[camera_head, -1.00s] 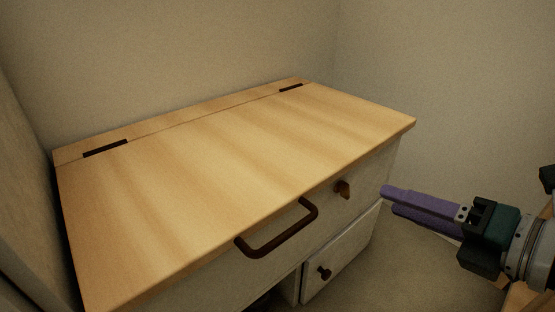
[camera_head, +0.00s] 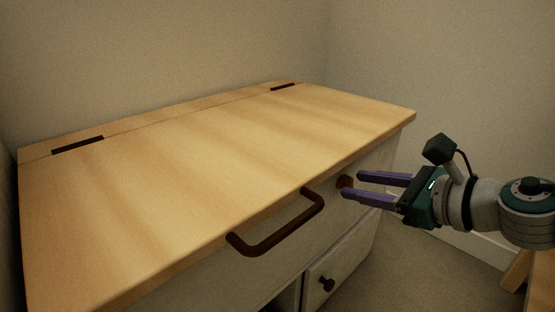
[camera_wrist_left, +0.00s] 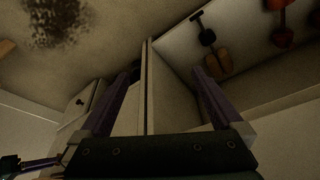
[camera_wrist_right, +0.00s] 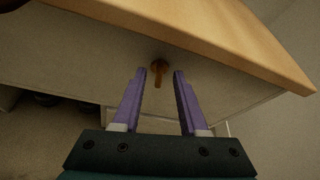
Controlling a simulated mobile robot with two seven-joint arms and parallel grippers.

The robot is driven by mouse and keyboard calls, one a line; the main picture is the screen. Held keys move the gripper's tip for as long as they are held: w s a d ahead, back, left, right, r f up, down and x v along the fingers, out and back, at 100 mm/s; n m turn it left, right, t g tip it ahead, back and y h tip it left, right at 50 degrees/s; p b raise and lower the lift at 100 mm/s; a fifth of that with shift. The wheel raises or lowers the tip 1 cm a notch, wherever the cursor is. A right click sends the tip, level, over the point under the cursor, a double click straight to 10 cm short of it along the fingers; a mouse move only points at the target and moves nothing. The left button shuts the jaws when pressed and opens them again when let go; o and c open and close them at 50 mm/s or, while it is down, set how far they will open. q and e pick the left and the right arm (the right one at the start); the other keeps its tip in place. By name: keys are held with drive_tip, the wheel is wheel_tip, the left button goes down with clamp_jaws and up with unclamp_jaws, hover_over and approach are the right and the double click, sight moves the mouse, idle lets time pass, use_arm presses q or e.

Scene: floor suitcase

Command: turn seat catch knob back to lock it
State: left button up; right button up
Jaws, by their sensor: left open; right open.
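The seat catch knob (camera_head: 345,181) is a small brown-orange knob on the pale front of the seat box, just under the wooden lid (camera_head: 200,150). In the right wrist view the knob (camera_wrist_right: 159,67) has a narrow tab hanging down. My right gripper (camera_head: 351,184) is open, with its purple fingers pointing at the knob. In its wrist view the knob shows between and just past the fingertips; I cannot tell whether they touch it. My left gripper (camera_wrist_left: 167,71) is open and empty in its own wrist view, and out of the head view.
A dark bar handle (camera_head: 280,228) sticks out from the lid's front edge, left of the knob. Below is a cabinet door with a small dark knob (camera_head: 326,284). Two dark hinges lie along the lid's back. Floor is clear right of the box.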

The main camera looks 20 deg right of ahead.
drive_tip(key=shift+x, duration=0.85)
clamp_jaws()
